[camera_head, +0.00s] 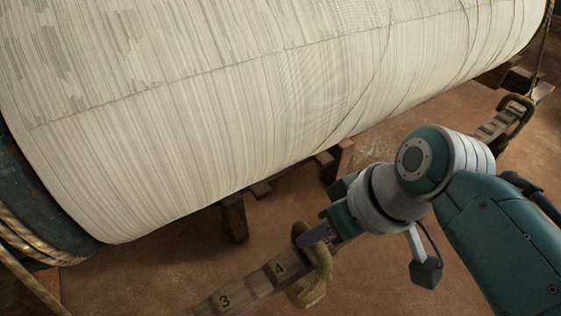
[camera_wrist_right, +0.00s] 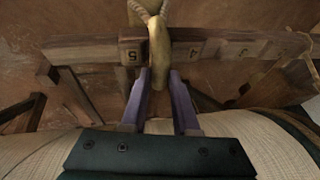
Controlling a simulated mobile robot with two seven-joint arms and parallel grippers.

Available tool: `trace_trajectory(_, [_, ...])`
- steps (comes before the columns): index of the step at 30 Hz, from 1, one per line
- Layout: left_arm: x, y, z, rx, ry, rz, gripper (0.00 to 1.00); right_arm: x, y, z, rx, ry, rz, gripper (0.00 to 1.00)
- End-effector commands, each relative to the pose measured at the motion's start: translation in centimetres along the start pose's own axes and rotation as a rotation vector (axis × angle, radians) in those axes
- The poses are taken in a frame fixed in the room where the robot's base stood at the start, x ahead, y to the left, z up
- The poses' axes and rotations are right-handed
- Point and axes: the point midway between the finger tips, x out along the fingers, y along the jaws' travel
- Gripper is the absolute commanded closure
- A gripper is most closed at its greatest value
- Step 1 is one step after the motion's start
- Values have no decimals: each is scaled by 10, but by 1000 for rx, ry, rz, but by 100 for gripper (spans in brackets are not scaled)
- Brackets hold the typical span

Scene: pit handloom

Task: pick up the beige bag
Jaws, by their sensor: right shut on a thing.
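The beige bag (camera_head: 309,289) hangs at the wooden rail, at the bottom of the head view, with its thick tan loop over the rail beside the number 4. My right gripper (camera_head: 314,236) reaches it from the right. Its purple fingers are shut on the loop. In the right wrist view the fingers (camera_wrist_right: 159,78) stand on both sides of the tan loop (camera_wrist_right: 158,50), between the numbers 5 and 4. Most of the bag's body is hidden there. My left gripper is not in view.
The wooden rail (camera_head: 250,287) with numbered plates runs below a large cream warp roll (camera_head: 230,100). Ropes (camera_head: 30,245) wind at the left. The brown floor (camera_head: 400,275) is open.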

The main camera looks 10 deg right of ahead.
Motion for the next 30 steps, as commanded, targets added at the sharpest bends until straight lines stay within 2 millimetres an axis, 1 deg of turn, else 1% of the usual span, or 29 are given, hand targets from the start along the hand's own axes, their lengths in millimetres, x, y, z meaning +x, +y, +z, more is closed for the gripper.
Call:
trace_trajectory(19, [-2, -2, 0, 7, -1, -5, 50, -3, -1, -3, -1, 5, 0, 100])
trace_trajectory(30, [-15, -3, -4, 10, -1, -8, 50, -25, -5, -12, -2, 6, 1, 100])
